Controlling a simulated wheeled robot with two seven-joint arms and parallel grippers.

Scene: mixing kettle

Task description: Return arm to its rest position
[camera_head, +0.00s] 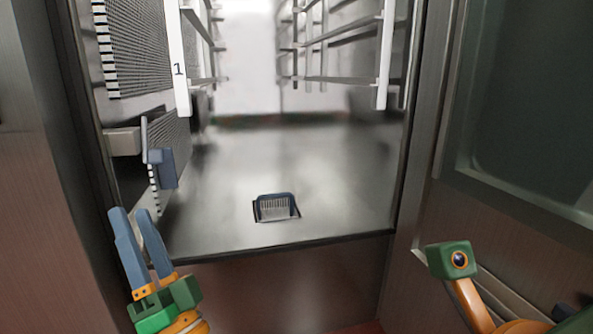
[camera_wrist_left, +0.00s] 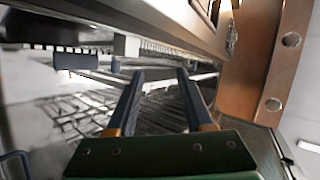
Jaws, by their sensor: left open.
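My left gripper (camera_head: 131,212) is at the lower left of the head view, with its two blue-grey fingers pointing up and apart. It is open, with nothing between the fingers. It appears in front of the left edge of the open steel cabinet (camera_head: 335,185); how far from it I cannot tell. In the left wrist view, the open fingers (camera_wrist_left: 160,75) point toward a rack and steel edges. On the right of the head view, green and orange parts of my right arm show; no right gripper fingers are visible.
A blue-grey handle-like piece (camera_head: 162,168) is on the cabinet's left inner wall, above my left gripper. White rack rails (camera_head: 385,55) stand on both sides. A dark-framed drain (camera_head: 276,207) is in the otherwise bare cabinet floor. A glass-paned door (camera_head: 530,110) stands at the right.

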